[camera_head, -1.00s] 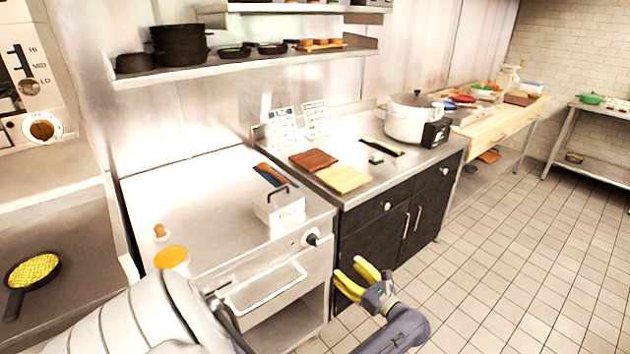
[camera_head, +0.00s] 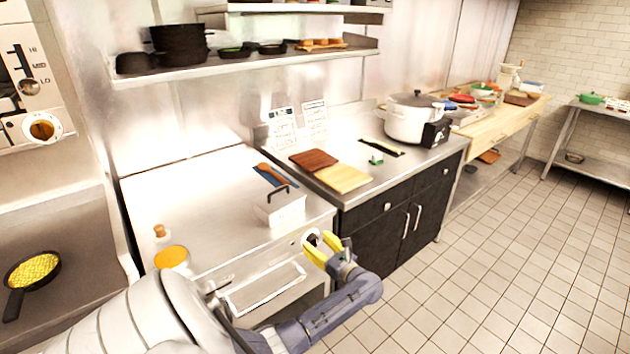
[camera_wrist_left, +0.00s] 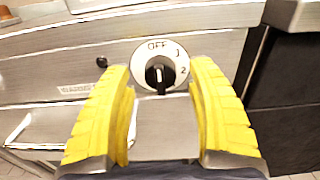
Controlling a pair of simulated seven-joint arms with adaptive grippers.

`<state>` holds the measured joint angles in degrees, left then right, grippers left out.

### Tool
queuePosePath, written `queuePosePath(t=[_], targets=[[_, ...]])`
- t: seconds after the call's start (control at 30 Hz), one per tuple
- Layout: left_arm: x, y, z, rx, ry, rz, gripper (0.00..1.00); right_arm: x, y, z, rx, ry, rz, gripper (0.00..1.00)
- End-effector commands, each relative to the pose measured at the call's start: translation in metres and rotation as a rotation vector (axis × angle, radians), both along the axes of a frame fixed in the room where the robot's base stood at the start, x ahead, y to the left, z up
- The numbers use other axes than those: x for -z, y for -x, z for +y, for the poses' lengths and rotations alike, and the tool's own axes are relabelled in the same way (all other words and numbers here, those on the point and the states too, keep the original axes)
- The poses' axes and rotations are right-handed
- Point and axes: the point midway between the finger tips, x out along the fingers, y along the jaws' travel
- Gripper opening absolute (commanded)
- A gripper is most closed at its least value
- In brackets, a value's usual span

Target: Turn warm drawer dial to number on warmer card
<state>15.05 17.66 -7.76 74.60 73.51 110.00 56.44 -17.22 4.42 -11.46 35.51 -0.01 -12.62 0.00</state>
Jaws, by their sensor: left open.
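The warm drawer dial (camera_wrist_left: 160,74) is a black knob on a round white plate marked OFF, 1 and 2, on the steel drawer front. In the left wrist view it sits between the yellow fingers of my left gripper (camera_wrist_left: 166,105), which is open and apart from the knob. In the head view the left gripper (camera_head: 326,246) is at the upper right of the drawer front, and its fingers partly cover the dial. Two white cards (camera_head: 283,128) (camera_head: 315,118) stand against the back wall; their text is too small to read. My right gripper does not show.
The drawer handle (camera_head: 264,288) is left of the gripper. A white box with a black handle (camera_head: 281,207) stands on the counter above. Dark cabinets (camera_head: 390,215) are to the right. The tiled floor (camera_head: 500,240) is clear.

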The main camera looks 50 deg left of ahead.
Motion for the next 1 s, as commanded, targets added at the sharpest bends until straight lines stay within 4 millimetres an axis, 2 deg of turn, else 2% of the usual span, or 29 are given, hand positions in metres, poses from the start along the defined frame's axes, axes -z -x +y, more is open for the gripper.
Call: queuePosePath(t=[0.2, 0.6, 1.0], targets=[[-0.0001, -0.0004, 0.0121, 0.000, 0.000, 0.001, 0.57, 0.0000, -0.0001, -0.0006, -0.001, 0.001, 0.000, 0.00], [-0.0001, -0.0002, 0.0142, 0.000, 0.000, 0.001, 0.56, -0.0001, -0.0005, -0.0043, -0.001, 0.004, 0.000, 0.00], [-0.0001, -0.0002, 0.0141, -0.001, 0.000, 0.001, 0.09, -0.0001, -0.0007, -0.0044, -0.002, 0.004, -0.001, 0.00]])
